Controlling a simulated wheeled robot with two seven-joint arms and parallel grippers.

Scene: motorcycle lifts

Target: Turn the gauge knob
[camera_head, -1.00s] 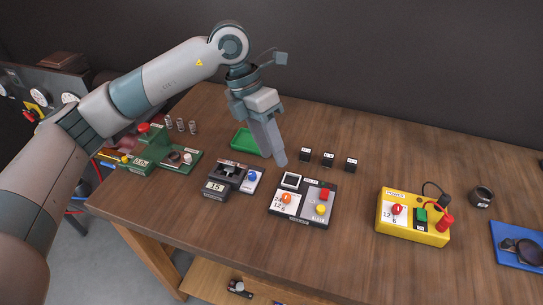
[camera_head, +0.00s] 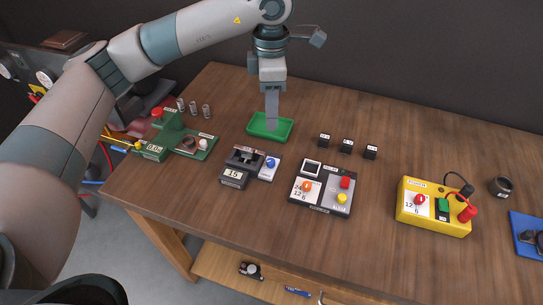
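Several devices with knobs stand on the wooden table; I cannot read which one is the gauge. A dark unit (camera_head: 235,177) showing "15" has a blue knob (camera_head: 270,163) on a light plate at its right. A black and grey box (camera_head: 323,197) carries an orange knob (camera_head: 307,186), a red button and a yellow button. A yellow box (camera_head: 408,212) has a red knob (camera_head: 420,199). A green unit (camera_head: 153,150) shows "0.0". My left gripper (camera_head: 271,127) points down over the green tray, behind the dark unit, touching no knob. Its fingers overlap edge-on. My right gripper is out of view.
The green tray (camera_head: 286,130) lies at the back. Several small black blocks (camera_head: 346,146) stand in a row right of it. Metal cylinders (camera_head: 193,108) stand at the left. A dark cup (camera_head: 501,187) and blue tray (camera_head: 518,240) are at the right. The table's front is clear.

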